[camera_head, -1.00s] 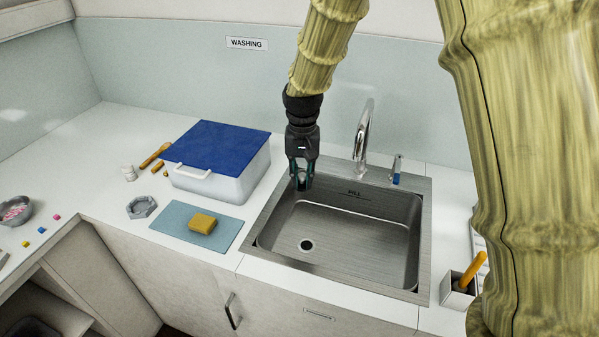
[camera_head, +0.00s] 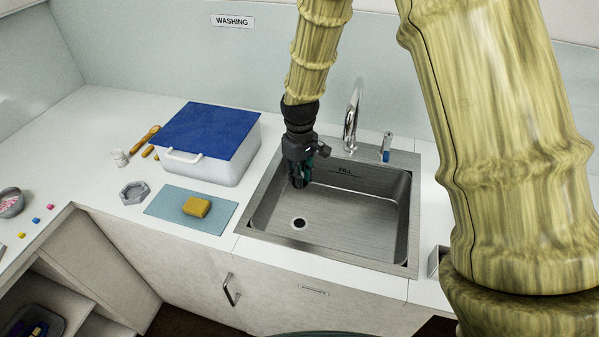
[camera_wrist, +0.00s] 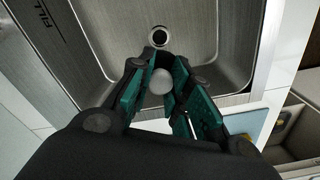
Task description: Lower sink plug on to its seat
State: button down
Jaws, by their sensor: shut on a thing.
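My gripper (camera_head: 300,182) points down over the left back part of the steel sink (camera_head: 345,222). In the wrist view its teal-padded fingers (camera_wrist: 161,70) are shut on a small pale round thing, the sink plug (camera_wrist: 160,82). The plug is hidden behind the fingers in the head view. The drain seat (camera_head: 299,223) is a round hole with a dark centre in the sink floor, nearer the front than my gripper. The drain seat also shows in the wrist view (camera_wrist: 159,37), just beyond the fingertips, apart from the plug.
The tap (camera_head: 352,115) and a small blue-marked lever (camera_head: 386,147) stand behind the sink. Left of it are a blue mat (camera_head: 165,205) with a yellow sponge (camera_head: 197,206) and a blue-lidded tub (camera_head: 215,165). The sink floor looks clear.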

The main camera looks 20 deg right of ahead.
jog(key=shift+w+f+b, duration=0.15)
jog(key=shift+f+b, duration=0.35)
jog(key=shift+f, duration=0.4)
jog(key=shift+f+b, duration=0.75)
jog(key=shift+f, duration=0.5)
jog(key=shift+f+b, duration=2.8)
jog(key=shift+f, duration=4.4)
jog(key=shift+f+p, duration=0.35)
jog(key=shift+f, duration=0.15)
jog(key=c, duration=0.8)
grip_release()
